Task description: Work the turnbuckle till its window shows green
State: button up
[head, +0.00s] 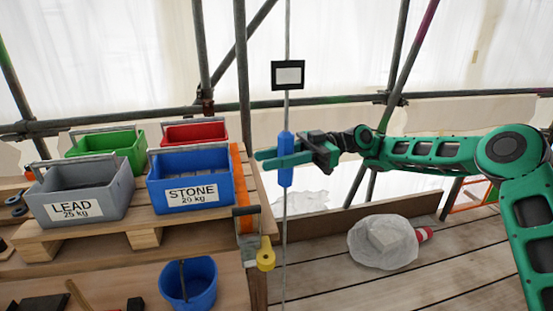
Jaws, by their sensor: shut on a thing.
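The turnbuckle (286,177) is a blue barrel on a thin upright rod in the middle of the head view. A black-framed window (288,75) sits on the rod above it, and its face looks white or pale grey, not green. My gripper (284,160) reaches in from the right, with its green fingers level across the blue barrel. It is shut on the barrel, which shows above and below the fingers. The far side of the grip is hidden.
A wooden bench at left holds a grey LEAD crate (84,191), a blue STONE crate (190,180), a green crate (108,148) and a red crate (193,132). A blue bucket (189,284) stands below. Scaffold poles stand behind.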

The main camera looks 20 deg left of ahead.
jog(key=shift+w+n+g+h, duration=0.2)
jog(key=shift+n+g+h, duration=0.1)
jog(key=shift+g, duration=0.1)
jog(key=o, duration=1)
jog(key=shift+a, duration=0.1)
jog(key=shift+s, duration=0.1)
jog(key=v, duration=1.1)
jog(key=shift+w, duration=0.35)
